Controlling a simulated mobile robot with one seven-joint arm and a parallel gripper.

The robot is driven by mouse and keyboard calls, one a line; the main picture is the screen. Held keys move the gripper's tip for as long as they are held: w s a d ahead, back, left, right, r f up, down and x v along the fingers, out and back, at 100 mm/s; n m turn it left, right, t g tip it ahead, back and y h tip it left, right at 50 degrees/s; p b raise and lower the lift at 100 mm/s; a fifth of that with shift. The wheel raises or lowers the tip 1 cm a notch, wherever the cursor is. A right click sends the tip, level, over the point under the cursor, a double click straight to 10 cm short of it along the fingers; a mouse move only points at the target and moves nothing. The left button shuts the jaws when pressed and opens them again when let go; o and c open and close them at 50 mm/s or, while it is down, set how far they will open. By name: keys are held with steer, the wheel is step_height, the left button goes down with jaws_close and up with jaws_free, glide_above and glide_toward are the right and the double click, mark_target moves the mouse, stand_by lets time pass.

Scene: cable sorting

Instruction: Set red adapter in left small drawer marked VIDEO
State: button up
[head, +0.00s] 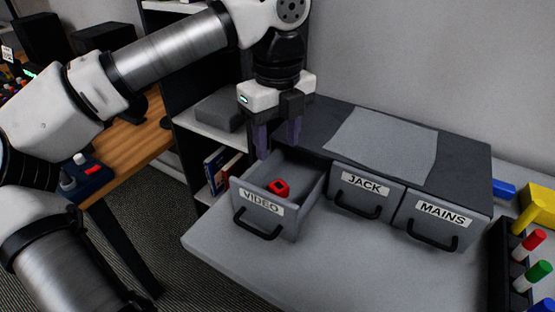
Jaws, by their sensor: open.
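The red adapter (279,188) lies inside the left small drawer marked VIDEO (261,206), towards its front. That drawer is pulled out of the grey drawer unit (465,169). My gripper (278,150) is open and empty, pointing down above the back part of the open drawer. Its fingers are apart from the adapter, which lies lower and nearer the drawer front. The drawer's front wall hides part of its floor.
The JACK drawer (364,190) and MAINS drawer (437,221) are shut. Coloured markers in a dark rack (509,265), a yellow block (540,205) and a blue block (503,188) stand at the right. The grey tabletop (340,265) before the drawers is clear.

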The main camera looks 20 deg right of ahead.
steer(key=shift+r, duration=0.85)
